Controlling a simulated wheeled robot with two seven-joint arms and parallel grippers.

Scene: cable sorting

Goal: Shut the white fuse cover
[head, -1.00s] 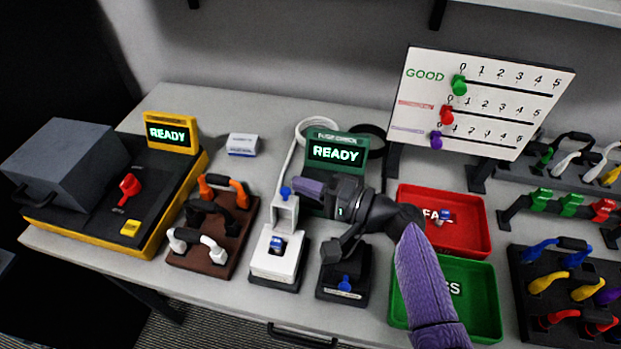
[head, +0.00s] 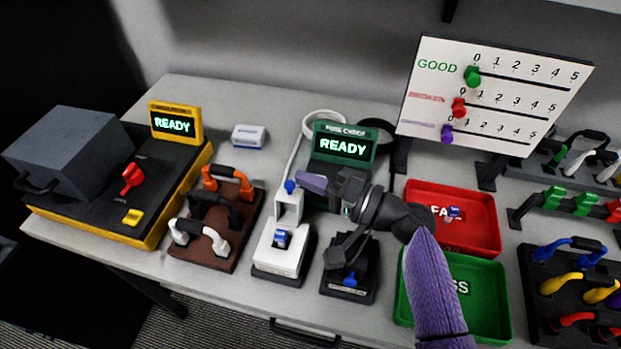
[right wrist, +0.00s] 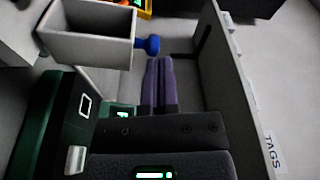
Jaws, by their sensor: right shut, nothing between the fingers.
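The white fuse cover (head: 289,207) stands raised at the back of the white fuse holder (head: 272,264), with a blue knob (head: 290,186) on its top end. A small blue and white fuse (head: 282,239) shows in the open holder. My right gripper (head: 304,180) is shut and empty, its purple fingertips just right of the knob. In the right wrist view the shut fingers (right wrist: 158,68) point at the blue knob (right wrist: 149,44) beside the pale, hollow cover (right wrist: 85,46). Whether they touch it I cannot tell. My left gripper is not in view.
The green fuse checker (head: 343,146), reading READY, stands close behind my right gripper. A black holder (head: 350,266) with a blue knob is right of the white one. A brown cable rack (head: 205,258) is at left. Red (head: 482,236) and green (head: 488,322) trays lie at right.

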